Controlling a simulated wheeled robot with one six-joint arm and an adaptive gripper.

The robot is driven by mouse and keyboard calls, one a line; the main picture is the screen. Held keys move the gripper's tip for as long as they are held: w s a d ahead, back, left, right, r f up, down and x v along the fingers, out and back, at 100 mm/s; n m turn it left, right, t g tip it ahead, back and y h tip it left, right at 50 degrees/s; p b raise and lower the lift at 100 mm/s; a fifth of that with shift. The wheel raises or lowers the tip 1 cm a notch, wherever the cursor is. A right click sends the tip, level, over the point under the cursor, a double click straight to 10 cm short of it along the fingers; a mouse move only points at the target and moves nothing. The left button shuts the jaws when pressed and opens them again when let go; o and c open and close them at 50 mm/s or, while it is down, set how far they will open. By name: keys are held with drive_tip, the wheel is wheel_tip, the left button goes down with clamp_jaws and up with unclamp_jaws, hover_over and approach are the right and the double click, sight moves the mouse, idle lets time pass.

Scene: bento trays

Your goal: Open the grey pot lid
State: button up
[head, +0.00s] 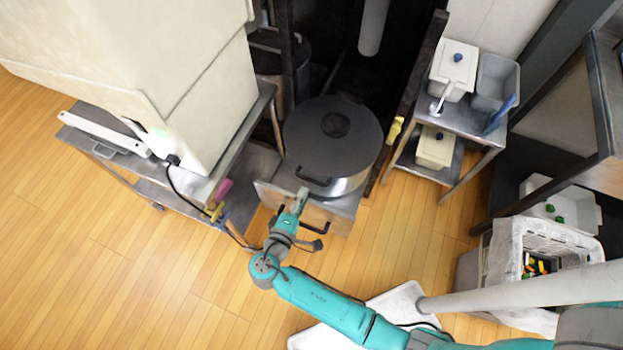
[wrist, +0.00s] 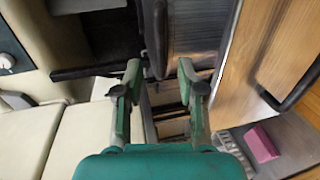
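A large grey metal pot (head: 348,187) stands on a low metal stand in the head view. Its round dark grey lid (head: 300,135) lies flat on it, with a darker round patch at the middle. A black loop handle (head: 314,180) sticks out at the near side of the pot. My gripper (head: 301,193) is just in front of this handle, low at the pot's near side. In the wrist view my gripper (wrist: 160,68) has its two fingers apart with nothing clearly between them. A curved metal surface, likely the pot wall (wrist: 200,25), is just beyond the fingertips. Contact cannot be told.
A wooden-fronted drawer with a black handle (head: 315,227) is below the pot. A big cream machine (head: 150,70) on a metal table is to the left. A metal shelf (head: 465,120) with containers is to the right. The wooden floor (head: 140,240) is mostly clear.

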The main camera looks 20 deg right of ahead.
sight(312, 180)
drive_tip(key=x, duration=0.7)
drive_tip(key=shift+w+d, duration=0.2)
drive_tip(key=shift+d, duration=0.05)
clamp_jaws()
